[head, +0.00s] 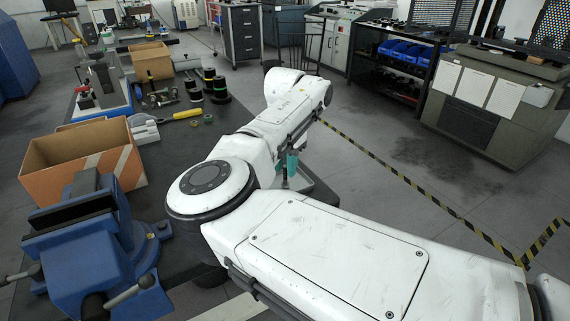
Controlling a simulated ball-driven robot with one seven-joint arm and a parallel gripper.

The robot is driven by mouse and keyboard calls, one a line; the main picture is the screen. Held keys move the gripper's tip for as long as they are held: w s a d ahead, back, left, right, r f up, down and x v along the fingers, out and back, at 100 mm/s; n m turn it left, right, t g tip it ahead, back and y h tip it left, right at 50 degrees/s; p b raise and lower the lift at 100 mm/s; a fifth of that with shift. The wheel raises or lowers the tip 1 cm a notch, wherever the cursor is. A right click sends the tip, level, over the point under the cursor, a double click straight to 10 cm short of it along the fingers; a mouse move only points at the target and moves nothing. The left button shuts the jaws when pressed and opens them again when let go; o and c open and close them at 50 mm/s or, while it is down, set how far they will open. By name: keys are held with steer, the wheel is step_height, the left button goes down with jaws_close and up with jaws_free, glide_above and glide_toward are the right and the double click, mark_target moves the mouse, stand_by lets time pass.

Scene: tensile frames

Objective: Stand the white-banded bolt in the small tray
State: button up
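I cannot make out the white-banded bolt for certain. Several dark upright pieces with pale or coloured bands (220,91) stand on the dark bench, and small metal parts (158,98) lie to their left; they are too small to tell apart. I cannot identify the small tray with certainty either. A grey tray-like edge (322,190) shows partly behind my arm, with a teal object beside it. My arm reaches across the picture from the lower right and bends back toward the far side. My gripper is not visible, so what it holds cannot be seen.
A blue vise (95,245) stands at the near left, with an open cardboard box (75,160) behind it. A smaller box (151,60) stands farther back. A yellow-handled tool (181,115) lies on the dark bench (190,150). Striped tape (420,200) crosses the right side.

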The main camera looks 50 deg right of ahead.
mark_target(285, 166)
steer(key=shift+o, duration=0.2)
step_height(285, 166, up, 12)
steer(key=shift+r+p, duration=0.15)
steer(key=shift+p, duration=0.15)
stand_by(0.3)
stand_by(0.5)
